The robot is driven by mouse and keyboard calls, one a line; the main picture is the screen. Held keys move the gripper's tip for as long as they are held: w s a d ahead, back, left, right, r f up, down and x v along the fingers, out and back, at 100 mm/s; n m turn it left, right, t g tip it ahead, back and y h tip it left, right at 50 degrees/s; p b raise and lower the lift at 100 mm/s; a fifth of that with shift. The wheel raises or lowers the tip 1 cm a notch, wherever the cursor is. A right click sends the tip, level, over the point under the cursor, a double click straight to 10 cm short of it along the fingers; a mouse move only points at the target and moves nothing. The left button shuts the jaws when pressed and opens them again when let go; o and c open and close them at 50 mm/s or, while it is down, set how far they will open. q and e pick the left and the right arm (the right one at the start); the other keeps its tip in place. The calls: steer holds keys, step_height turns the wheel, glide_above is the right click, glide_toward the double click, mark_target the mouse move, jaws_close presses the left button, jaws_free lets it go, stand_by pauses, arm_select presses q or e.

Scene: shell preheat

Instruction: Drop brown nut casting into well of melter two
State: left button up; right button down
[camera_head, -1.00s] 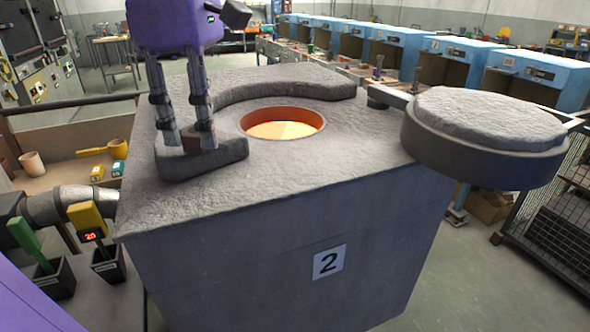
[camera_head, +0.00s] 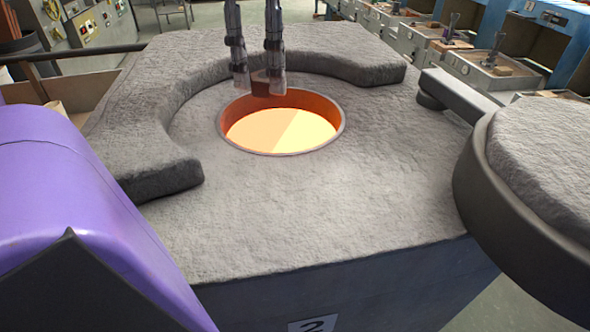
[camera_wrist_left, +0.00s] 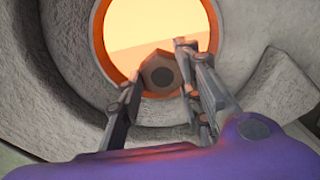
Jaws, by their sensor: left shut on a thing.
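The brown nut casting (camera_head: 260,84) is held between the fingertips of my left gripper (camera_head: 258,86), which points down over the far rim of the well in the head view. In the left wrist view the nut (camera_wrist_left: 160,75) shows as a dark hexagonal piece between the fingers of the gripper (camera_wrist_left: 158,80), in front of the glowing opening. The well (camera_head: 282,122) is a round orange-lit hole in the grey top of melter two (camera_head: 310,215). The number 2 plate (camera_head: 313,325) is partly cut off at the bottom edge. My right gripper is not seen.
A raised curved grey rim (camera_head: 340,65) partly surrounds the well. The round lid (camera_head: 490,210) is swung aside at the right on its arm (camera_head: 460,92). Blue machines (camera_head: 540,45) stand behind. The melter top in front of the well is clear.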

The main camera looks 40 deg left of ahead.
arm_select(q)
steer(key=shift+f, duration=2.2)
steer(key=o, duration=1.3)
steer(key=shift+w+r, duration=0.1)
step_height(320, 180, up, 12)
steer(key=shift+f, duration=0.1)
